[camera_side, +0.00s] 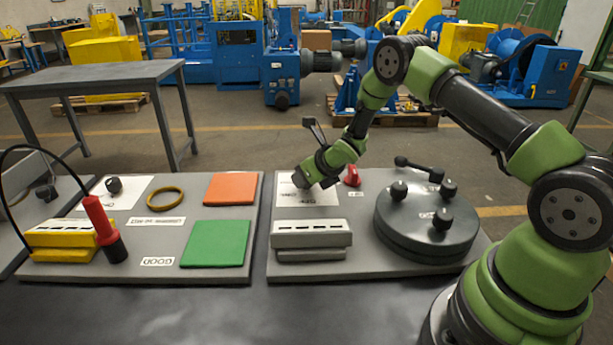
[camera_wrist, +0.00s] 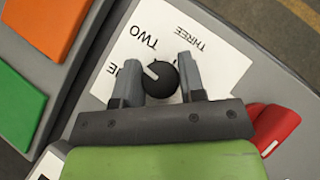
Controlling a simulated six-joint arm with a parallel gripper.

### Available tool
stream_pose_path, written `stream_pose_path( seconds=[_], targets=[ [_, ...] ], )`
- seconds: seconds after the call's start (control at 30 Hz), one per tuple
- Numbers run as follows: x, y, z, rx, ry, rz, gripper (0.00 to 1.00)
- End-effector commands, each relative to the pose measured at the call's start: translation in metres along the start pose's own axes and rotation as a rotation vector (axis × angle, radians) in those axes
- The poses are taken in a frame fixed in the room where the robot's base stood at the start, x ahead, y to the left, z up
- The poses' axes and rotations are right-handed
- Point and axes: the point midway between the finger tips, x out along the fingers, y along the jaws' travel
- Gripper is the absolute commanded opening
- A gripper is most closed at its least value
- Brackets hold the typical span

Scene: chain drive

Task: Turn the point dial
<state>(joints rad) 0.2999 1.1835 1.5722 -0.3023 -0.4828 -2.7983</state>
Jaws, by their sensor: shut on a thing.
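The point dial (camera_wrist: 159,78) is a round black knob with a light pointer line, on a white card (camera_wrist: 205,40) in the wrist view. The card reads TWO and THREE, with a third word partly hidden by a finger. The pointer line is angled toward the word TWO. My gripper (camera_wrist: 160,82) is shut on the dial, one grey finger on each side. In the side view, my gripper (camera_side: 302,180) is down at the card on the right board, and the dial is hidden behind it.
A red knob (camera_side: 352,176) stands close beside my gripper. A grey slotted block (camera_side: 311,238) and a large round disc with black knobs (camera_side: 427,222) share the board. The left board holds a yellow ring (camera_side: 164,198), orange pad (camera_side: 231,188) and green pad (camera_side: 217,243).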

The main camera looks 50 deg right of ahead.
Motion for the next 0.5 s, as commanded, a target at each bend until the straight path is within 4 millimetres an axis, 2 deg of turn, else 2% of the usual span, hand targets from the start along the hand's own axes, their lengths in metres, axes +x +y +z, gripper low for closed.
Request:
stream_pose_path(
  seconds=[0.5],
  targets=[
    [-0.0001,0.0002,0.0007,0.052,-0.002,-0.052,0.13]
  ],
)
